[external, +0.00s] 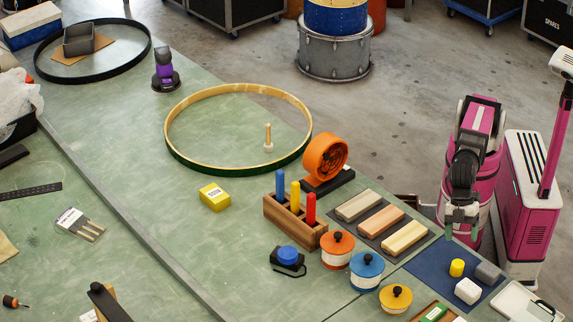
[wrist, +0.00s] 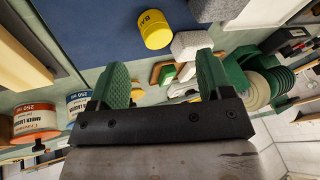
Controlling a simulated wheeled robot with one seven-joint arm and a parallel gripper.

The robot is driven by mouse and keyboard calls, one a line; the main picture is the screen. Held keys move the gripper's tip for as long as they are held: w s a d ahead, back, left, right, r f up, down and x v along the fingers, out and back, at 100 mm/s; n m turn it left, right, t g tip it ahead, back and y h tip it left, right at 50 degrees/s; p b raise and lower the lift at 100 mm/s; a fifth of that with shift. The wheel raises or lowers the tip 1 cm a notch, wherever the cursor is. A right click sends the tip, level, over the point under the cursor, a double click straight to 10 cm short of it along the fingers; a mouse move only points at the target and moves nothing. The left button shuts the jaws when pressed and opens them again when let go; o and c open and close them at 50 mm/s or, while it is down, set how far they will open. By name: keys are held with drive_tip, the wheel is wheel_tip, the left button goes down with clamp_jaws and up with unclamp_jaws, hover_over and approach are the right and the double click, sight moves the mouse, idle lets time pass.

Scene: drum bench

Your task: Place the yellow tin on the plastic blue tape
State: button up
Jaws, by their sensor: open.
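A yellow-lidded tin (external: 396,299) with a black knob stands at the bench's front edge, beside a blue-lidded and an orange-lidded tin. A round blue thing in a black holder (external: 288,255), which looks like the blue tape, lies left of the tins. A small yellow cylinder (external: 457,267) stands on the dark blue mat; it also shows in the wrist view (wrist: 156,29). My gripper (external: 462,228) is above the mat's far edge, open and empty, its green fingers apart in the wrist view (wrist: 163,78).
The blue-lidded tin (external: 367,271) and orange-lidded tin (external: 337,250) stand close together. A wooden holder with coloured pegs (external: 290,222) and an orange fan-like object (external: 326,157) stand behind them. White (external: 467,291) and grey blocks share the mat.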

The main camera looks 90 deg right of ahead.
sight(458, 263)
drive_tip(key=shift+a+f+n+t, duration=0.25)
drive_tip(key=shift+a+f+n, duration=0.5)
drive_tip(key=shift+f, duration=0.55)
drive_tip(key=shift+a+f+n+t, duration=0.3)
drive_tip(key=shift+a+f+n, duration=0.45)
drive_tip(key=shift+f, duration=0.6)
drive_tip(key=shift+a+f+n+t, duration=0.25)
drive_tip(key=shift+a+f+n, duration=0.25)
drive_tip(key=shift+a+f, duration=0.65)
drive_tip(key=shift+d+f, duration=0.1)
drive_tip(key=shift+d, duration=0.1)
drive_tip(key=c, duration=1.1)
